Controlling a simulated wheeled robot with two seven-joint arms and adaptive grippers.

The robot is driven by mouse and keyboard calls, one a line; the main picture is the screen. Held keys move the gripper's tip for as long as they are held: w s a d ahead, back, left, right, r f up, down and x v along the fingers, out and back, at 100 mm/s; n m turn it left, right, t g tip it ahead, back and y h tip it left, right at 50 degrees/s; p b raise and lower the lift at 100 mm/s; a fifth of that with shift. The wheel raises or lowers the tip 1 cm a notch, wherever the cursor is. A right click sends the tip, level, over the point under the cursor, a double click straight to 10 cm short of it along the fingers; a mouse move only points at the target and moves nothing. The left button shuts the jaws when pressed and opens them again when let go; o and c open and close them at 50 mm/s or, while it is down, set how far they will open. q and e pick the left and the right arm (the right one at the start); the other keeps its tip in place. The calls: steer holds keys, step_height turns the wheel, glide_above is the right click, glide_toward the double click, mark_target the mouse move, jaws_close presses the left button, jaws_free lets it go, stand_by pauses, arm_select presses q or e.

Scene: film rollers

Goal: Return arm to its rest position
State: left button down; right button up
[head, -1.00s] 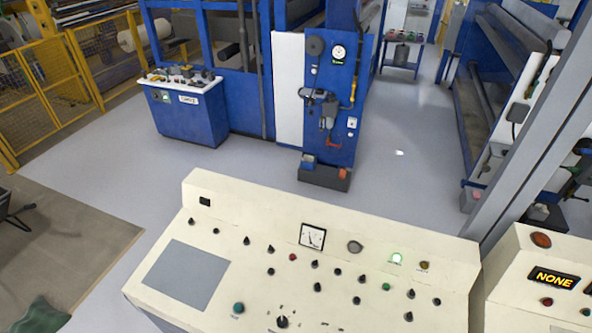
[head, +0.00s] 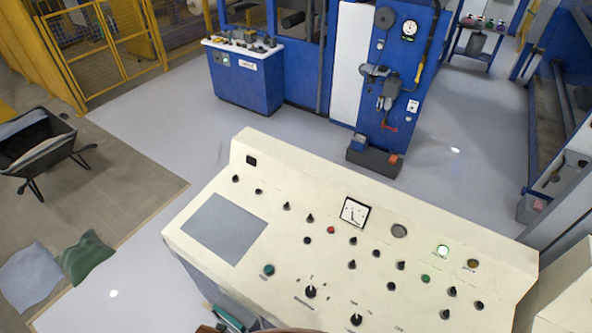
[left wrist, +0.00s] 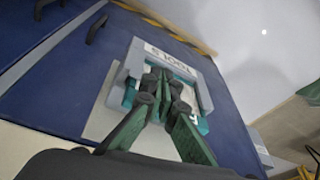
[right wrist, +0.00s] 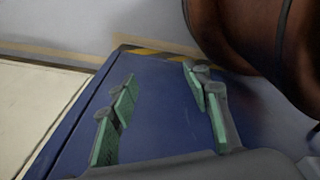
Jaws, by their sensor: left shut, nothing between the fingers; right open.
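In the left wrist view my left gripper (left wrist: 163,85) is shut, with dark linkages and green pads. It is in front of a blue surface (left wrist: 70,80) with a pale plate (left wrist: 168,60) bearing upside-down lettering. In the right wrist view my right gripper (right wrist: 160,85) is open, its two green-padded fingers wide apart with nothing between them. It is over a blue surface (right wrist: 158,130) with a yellow-and-black striped edge. In the head view neither gripper can be clearly made out; a small green part shows at the bottom edge.
A cream control desk (head: 330,215) with knobs and a gauge fills the lower middle of the head view. A wheelbarrow (head: 38,150) and a green sack (head: 86,257) are at left. A blue cabinet (head: 243,80) stands behind. A brown rounded object (right wrist: 250,35) is close by my right gripper.

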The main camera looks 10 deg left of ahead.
arm_select(q)
steer(key=s+f+g+b, duration=0.1)
steer(key=s+f+b, duration=0.25)
steer(key=f, duration=0.75)
steer(key=s+f+b, duration=0.2)
steer(key=s+f, duration=0.3)
steer(key=f, duration=0.6)
steer(key=s+f+b, duration=0.5)
steer(key=s+f, duration=0.9)
steer(key=shift+d+f+m+g, duration=0.15)
steer(key=shift+d+m+g, duration=0.05)
steer(key=shift+m+g, duration=0.2)
